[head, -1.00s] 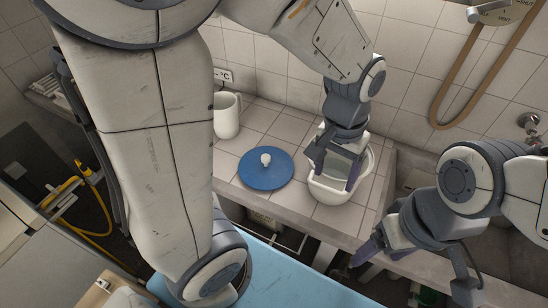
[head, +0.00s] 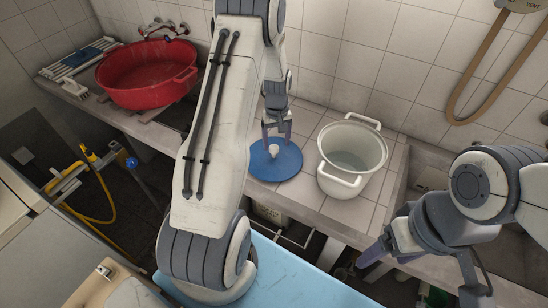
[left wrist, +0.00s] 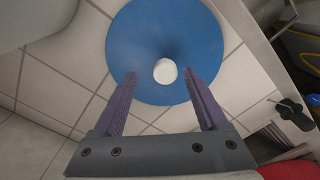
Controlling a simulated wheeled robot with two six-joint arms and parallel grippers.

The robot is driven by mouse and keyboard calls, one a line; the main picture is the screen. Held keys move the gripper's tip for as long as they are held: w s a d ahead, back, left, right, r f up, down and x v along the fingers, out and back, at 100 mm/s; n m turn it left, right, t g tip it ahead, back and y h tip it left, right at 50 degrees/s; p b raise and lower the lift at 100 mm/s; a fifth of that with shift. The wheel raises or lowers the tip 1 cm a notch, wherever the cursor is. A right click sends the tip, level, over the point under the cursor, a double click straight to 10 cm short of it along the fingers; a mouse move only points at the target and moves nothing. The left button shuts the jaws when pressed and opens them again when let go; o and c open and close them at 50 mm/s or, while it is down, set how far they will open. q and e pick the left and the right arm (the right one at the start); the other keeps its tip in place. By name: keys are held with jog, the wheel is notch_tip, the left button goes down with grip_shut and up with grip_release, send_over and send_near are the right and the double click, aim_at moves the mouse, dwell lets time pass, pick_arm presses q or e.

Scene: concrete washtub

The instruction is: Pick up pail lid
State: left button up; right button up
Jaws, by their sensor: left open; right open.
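The pail lid (head: 284,164) is a blue disc with a round white knob (head: 273,150), lying flat on the tiled counter. In the left wrist view the lid (left wrist: 140,45) fills the upper middle, with its white knob (left wrist: 165,71) just beyond the fingertips, between their lines. My left gripper (head: 277,132) is open and points down over the lid near the knob; its purple fingers (left wrist: 163,84) show apart and empty. Whether they touch the lid is not clear. My right gripper (head: 372,252) is open and empty, low at the right, away from the lid.
A white two-handled pail (head: 340,188) stands open just right of the lid with liquid inside. A red tub (head: 120,92) sits at the back left, beside a folded striped cloth or rack (head: 78,62). A yellow hose (head: 95,217) hangs at left. A tiled wall closes the back.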

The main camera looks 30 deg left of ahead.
aim_at(274, 147)
pick_arm(q)
jog(key=f, duration=0.1)
jog(key=f+p, duration=0.1)
jog(key=f, duration=0.2)
jog(key=shift+s+a+f, duration=0.15)
jog(key=shift+a+f, duration=0.05)
jog(key=shift+a, duration=0.2)
jog(key=shift+f, duration=0.4)
jog(key=shift+c, duration=0.3)
